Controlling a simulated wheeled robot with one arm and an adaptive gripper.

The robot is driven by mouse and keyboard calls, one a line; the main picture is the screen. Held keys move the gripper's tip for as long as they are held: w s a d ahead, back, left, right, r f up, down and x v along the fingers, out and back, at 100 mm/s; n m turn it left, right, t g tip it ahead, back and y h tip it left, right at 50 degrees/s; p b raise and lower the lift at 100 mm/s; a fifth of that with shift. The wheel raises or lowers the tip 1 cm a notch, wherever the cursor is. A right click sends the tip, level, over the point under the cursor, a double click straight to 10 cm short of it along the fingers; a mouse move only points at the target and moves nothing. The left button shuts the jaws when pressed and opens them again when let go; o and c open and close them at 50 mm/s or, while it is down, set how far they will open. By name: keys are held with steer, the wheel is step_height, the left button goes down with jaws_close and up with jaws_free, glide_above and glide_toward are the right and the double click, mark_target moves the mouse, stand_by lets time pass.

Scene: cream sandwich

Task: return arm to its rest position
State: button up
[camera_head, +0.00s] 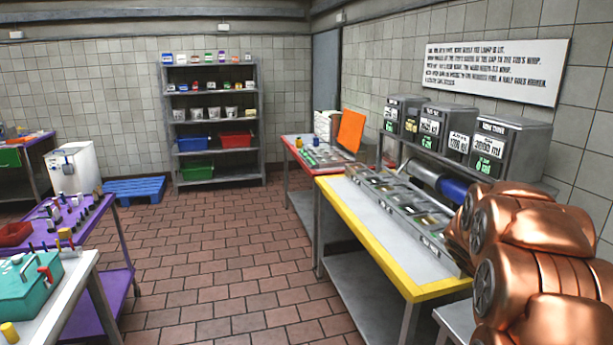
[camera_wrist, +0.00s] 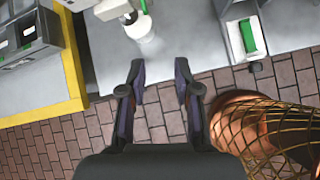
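My gripper (camera_wrist: 160,75) shows in the wrist view with its two dark fingers apart. The gap between them is empty, and brick floor and a grey table edge show beyond it. My copper-coloured arm (camera_head: 535,255) fills the lower right of the head view and looks bunched up close to the camera. My gripper cannot be made out in the head view.
A yellow-edged table (camera_head: 415,292) with several metal bins stands left of my arm; dispensers (camera_head: 508,150) stand behind it. In the wrist view, a white cylindrical object (camera_wrist: 140,28) lies beyond the fingertips. Brick floor (camera_head: 220,260) is clear in the middle.

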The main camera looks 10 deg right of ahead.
steer(key=s+a+m+y, duration=0.2)
steer(key=s+a+m, duration=0.3)
steer(key=a, duration=0.9)
steer(key=s+a+m+g+y+b, duration=0.1)
steer(key=s+a+m+y, duration=0.2)
steer(key=s+a, duration=0.8)
steer(key=s+a+m+g+y, duration=0.1)
steer(key=s+a+m+y, duration=0.2)
steer(key=a, duration=1.4)
steer(key=s+m, duration=0.4)
steer(key=s, duration=0.1)
steer(key=shift+s+m+b, duration=0.25)
steer(key=shift+m+b, duration=0.05)
steer(key=shift+d, duration=0.1)
